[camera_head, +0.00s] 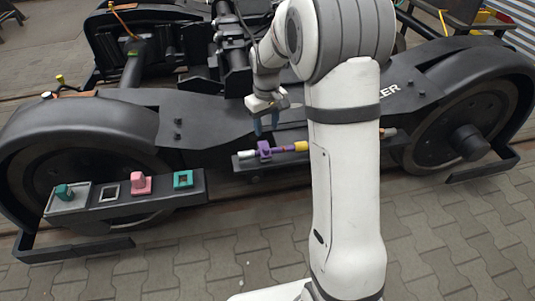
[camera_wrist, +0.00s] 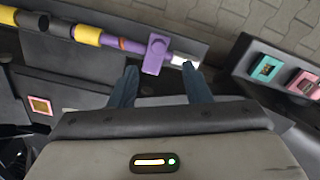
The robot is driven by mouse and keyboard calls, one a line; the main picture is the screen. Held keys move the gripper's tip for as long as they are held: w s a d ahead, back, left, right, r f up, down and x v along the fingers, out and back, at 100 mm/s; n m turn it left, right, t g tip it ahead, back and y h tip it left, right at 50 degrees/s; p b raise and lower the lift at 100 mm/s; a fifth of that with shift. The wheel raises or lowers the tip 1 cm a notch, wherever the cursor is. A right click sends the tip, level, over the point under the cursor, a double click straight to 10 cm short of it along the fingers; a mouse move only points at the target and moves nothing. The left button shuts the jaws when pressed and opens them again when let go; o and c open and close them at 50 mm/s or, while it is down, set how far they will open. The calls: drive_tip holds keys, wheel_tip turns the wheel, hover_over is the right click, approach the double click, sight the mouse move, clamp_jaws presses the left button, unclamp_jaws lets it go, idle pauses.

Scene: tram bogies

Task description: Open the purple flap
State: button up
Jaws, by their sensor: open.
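The purple flap (camera_head: 264,149) sits on a rod-like pipe (camera_head: 287,149) on a dark ledge low on the bogie's side. In the wrist view the purple flap (camera_wrist: 155,55) shows as a flat tab across the purple part of the pipe, just beyond my fingertips. I cannot tell how far it is turned. My gripper (camera_head: 266,126) is above and close to the flap, fingers pointing down. In the wrist view my gripper (camera_wrist: 160,78) has its two blue fingers spread apart with nothing between them, and the flap lies in line with the gap.
The pipe has yellow bands (camera_wrist: 88,34) and a white end (camera_wrist: 180,60). A ledge at the left holds a pink block (camera_head: 141,183), a teal square frame (camera_head: 183,180) and a green knob (camera_head: 63,192). A wheel (camera_head: 470,130) stands right. Paving in front is clear.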

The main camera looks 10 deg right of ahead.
sight(266, 148)
drive_tip(key=f, duration=0.1)
drive_tip(key=w+f, duration=0.1)
drive_tip(key=shift+f+b, duration=0.3)
wheel_tip(266, 148, down, 7)
drive_tip(key=shift+b, duration=1.2)
clamp_jaws()
